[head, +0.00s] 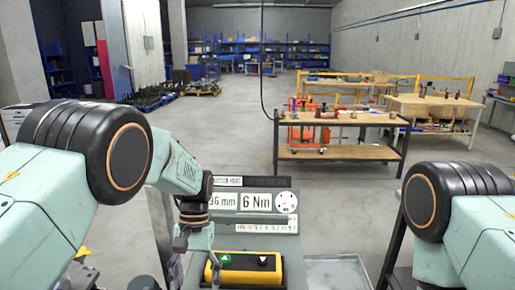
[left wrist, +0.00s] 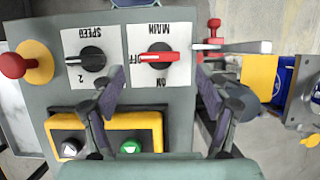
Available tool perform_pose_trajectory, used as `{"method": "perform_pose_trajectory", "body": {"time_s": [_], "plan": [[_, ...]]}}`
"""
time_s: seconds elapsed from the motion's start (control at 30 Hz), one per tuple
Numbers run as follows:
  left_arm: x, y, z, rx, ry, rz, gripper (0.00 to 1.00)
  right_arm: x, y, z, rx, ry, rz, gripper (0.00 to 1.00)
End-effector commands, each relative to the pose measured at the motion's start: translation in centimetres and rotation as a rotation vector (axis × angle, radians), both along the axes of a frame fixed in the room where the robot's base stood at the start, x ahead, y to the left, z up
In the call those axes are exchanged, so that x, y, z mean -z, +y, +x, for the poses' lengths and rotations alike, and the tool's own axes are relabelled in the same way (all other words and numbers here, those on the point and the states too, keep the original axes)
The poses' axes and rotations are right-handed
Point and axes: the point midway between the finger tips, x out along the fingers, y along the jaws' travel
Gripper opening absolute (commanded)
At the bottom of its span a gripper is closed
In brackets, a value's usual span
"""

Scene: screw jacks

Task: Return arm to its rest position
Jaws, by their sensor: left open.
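My left arm comes in from the left in the head view, and its gripper (head: 193,243) hangs over the left side of the control console (head: 240,242). In the left wrist view the gripper (left wrist: 158,85) is open, with its two fingers apart and nothing between them but the panel below. The MAIN switch (left wrist: 157,57), with a red handle lying crosswise, shows just beyond the fingertips. Whether the fingers touch the panel cannot be told. My right arm (head: 440,215) is at the right edge of the head view; its gripper is out of frame.
The console bears a SPEED knob (left wrist: 92,57), a red mushroom button (left wrist: 14,65), a yellow box with arrow buttons (head: 244,268) and displays reading 6 Nm (head: 255,202). A wooden-topped workbench (head: 335,118) stands beyond. Open floor lies between.

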Motion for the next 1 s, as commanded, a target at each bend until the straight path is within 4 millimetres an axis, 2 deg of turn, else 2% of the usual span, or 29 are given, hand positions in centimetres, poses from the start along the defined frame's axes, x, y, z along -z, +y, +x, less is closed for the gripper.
{"method": "perform_pose_trajectory", "body": {"time_s": [0.2, 0.3, 0.5, 1.0], "plan": [[3.5, 0.1, -1.6, 0.0, 0.005, 0.0, 0.75, 0.0, 0.0, 0.0, 0.0, 0.0, 0.0, 0.0], [4.6, 0.1, -2.0, -0.017, 0.002, -0.001, 0.75, 0.0, 0.0, 0.0, 0.0, 0.0, 0.0, 0.0], [4.5, 0.2, -2.0, -0.131, 0.005, -0.001, 0.75, 0.0, 0.0, 0.0, 0.0, 0.0, 0.0, 0.0], [4.3, 0.2, -2.4, -0.125, 0.014, 0.001, 0.75, -0.3, 0.0, 0.0, 0.004, 0.0, 0.0, 0.0]]}}
